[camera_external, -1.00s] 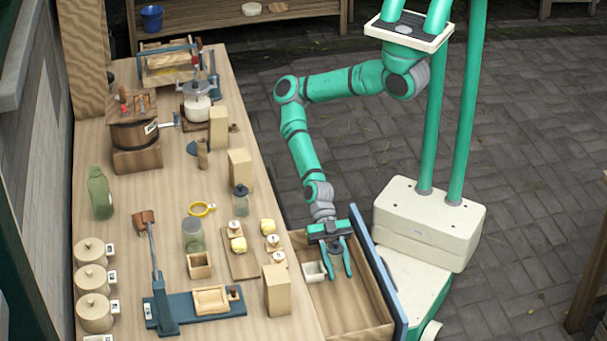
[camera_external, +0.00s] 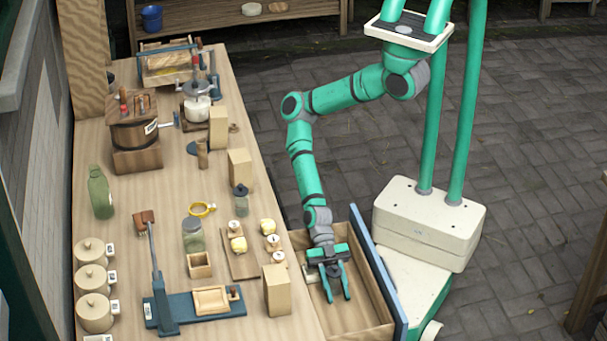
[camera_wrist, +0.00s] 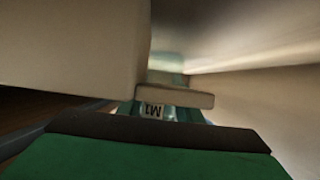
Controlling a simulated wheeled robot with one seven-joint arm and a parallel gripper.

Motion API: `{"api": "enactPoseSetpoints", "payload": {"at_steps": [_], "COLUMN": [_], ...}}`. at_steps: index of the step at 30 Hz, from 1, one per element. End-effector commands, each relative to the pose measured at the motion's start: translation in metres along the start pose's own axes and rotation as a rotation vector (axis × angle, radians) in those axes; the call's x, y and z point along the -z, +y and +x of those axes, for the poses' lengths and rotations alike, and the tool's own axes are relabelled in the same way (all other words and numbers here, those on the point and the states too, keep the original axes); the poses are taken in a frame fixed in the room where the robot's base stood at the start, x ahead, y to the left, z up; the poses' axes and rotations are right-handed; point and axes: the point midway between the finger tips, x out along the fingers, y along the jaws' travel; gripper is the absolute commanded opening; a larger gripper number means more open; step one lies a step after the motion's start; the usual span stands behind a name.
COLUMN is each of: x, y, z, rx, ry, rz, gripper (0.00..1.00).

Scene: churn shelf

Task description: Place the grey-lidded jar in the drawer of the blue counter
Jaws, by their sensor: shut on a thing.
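The counter's drawer (camera_external: 366,316) is pulled open, with its blue front on the right. My gripper (camera_external: 337,296) points down into it. In the wrist view, a grey-lidded jar (camera_wrist: 182,97) with a label marked M1 sits just beyond the dark edge of the gripper, and the jaws are shut on it. The jar is mostly hidden by the gripper in the outside view. I cannot tell if it touches the drawer floor.
A pale box in the drawer is mostly hidden behind my gripper. On the counter (camera_external: 170,210) stand a glass jar (camera_external: 193,236), a dark-lidded jar (camera_external: 241,201), a tan block (camera_external: 277,290) and a board with small items. The drawer's front end is clear.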

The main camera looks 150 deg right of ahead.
Motion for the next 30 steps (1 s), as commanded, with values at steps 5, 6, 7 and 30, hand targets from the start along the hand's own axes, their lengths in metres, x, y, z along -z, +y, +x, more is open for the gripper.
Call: {"api": "enactPoseSetpoints", "payload": {"at_steps": [5,6,7,30], "x": [-0.002,-0.002,-0.002,0.030], "y": [0.000,0.000,0.000,0.000], "z": [0.001,0.001,0.001,-0.043], "rx": [0.000,0.000,0.000,0.000], "ry": [0.000,0.000,0.000,0.001], "rz": [0.001,0.000,0.000,-0.001], "gripper": [0.06,0.39,0.46,0.50]}}
